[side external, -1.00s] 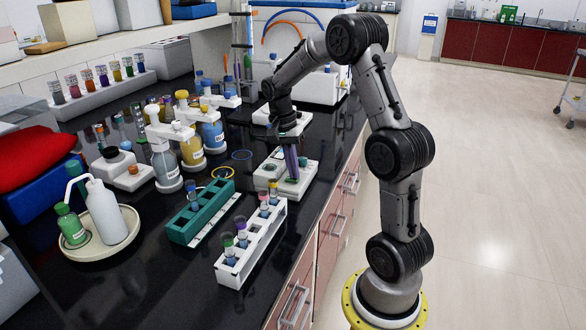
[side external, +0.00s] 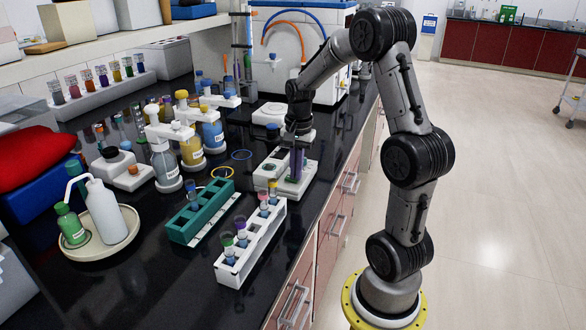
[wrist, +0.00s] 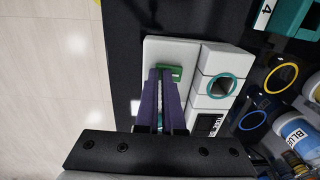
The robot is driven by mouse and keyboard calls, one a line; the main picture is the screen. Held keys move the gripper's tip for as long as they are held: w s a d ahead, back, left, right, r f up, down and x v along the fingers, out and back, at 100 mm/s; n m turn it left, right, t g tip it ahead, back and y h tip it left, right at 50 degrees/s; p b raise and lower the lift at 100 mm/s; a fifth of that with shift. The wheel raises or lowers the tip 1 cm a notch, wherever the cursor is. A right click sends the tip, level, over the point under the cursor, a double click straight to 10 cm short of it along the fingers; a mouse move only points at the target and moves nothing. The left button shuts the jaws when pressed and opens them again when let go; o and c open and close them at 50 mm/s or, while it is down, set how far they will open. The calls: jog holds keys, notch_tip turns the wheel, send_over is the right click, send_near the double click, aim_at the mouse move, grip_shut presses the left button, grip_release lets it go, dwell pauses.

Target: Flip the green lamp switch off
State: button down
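The lamp unit is a white box (side external: 266,184) on the black bench in the side view; it also shows in the wrist view (wrist: 158,48). The green switch (wrist: 175,74) sits on its flat white part, partly behind my fingertips in the wrist view. A little green also shows beside my fingers in the side view. My gripper (wrist: 162,72) points down over this part, its two purple fingers close together with nothing seen between them. The fingertips are at or just above the switch; contact cannot be told.
The unit's teal ring (wrist: 219,86) and a dark display lie beside my fingers. A teal rack (side external: 202,213) and a white tube rack (side external: 250,243) stand in front. Bottles, including a blue-labelled one (wrist: 298,132), stand nearby. The bench edge is close on the right in the side view.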

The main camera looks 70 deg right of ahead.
jog(key=shift+s+f, duration=0.45)
jog(key=shift+f, duration=0.35)
jog(key=shift+w, duration=0.2)
jog(key=shift+w+a, duration=0.15)
jog(key=shift+w, duration=0.55)
jog(key=shift+r, duration=0.45)
notch_tip(320, 180, up, 15)
jog(key=shift+s+d+f, duration=0.15)
jog(key=shift+s+d, duration=0.15)
jog(key=shift+s, duration=0.15)
